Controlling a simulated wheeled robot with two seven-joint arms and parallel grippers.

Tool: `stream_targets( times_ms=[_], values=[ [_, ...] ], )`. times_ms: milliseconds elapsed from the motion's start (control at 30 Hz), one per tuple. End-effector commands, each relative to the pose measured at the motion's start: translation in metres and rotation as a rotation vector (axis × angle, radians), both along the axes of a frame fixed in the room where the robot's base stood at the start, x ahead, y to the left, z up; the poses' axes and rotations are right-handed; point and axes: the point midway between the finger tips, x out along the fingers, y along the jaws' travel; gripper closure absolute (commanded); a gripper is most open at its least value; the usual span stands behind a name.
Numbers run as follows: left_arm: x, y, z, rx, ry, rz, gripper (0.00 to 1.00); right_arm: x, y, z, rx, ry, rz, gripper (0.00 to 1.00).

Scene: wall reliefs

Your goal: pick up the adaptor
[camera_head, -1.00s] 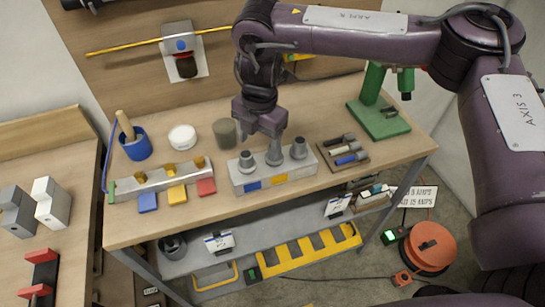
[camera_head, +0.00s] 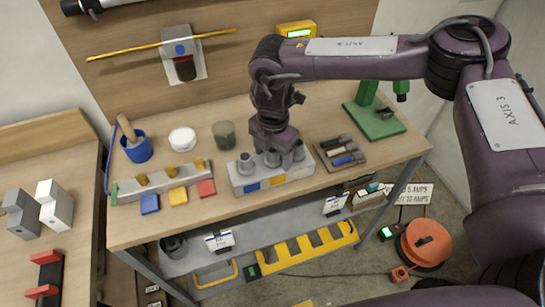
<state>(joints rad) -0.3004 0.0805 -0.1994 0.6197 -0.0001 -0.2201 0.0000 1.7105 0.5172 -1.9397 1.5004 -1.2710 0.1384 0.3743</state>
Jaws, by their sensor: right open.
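A pale grey rack (camera_head: 240,187) with blue and yellow labels stands near the front edge of the bench. It holds three grey flared adaptors in a row: the left one (camera_head: 246,166), the middle one (camera_head: 272,160) and the right one (camera_head: 299,152). My right gripper (camera_head: 274,152) points down at the middle adaptor, with its jaws open. The fingers hide the upper part of that adaptor, and I cannot tell whether they touch it. My left gripper is not in view.
A dark tray of small tools (camera_head: 341,151) lies right of the rack, with a green stand (camera_head: 375,122) beyond. A grey-green cup (camera_head: 224,134), a white round tub (camera_head: 183,139) and a blue pot (camera_head: 138,149) stand behind and left. Coloured blocks (camera_head: 178,196) lie along the front left.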

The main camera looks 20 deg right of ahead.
Motion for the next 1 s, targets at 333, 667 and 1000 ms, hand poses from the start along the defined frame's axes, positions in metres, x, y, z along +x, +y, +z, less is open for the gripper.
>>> stream_targets(
  times_ms=[333,667,1000],
  values=[
    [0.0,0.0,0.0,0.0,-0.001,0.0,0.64,0.0,0.0,0.0,0.0,0.0,0.0,0.66],
    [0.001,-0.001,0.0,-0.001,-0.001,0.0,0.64,0.0,0.0,0.001,0.001,-0.001,0.0,0.8],
    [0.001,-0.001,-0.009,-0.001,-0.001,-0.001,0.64,0.001,0.0,0.028,0.002,-0.005,0.0,0.8]
  ],
)
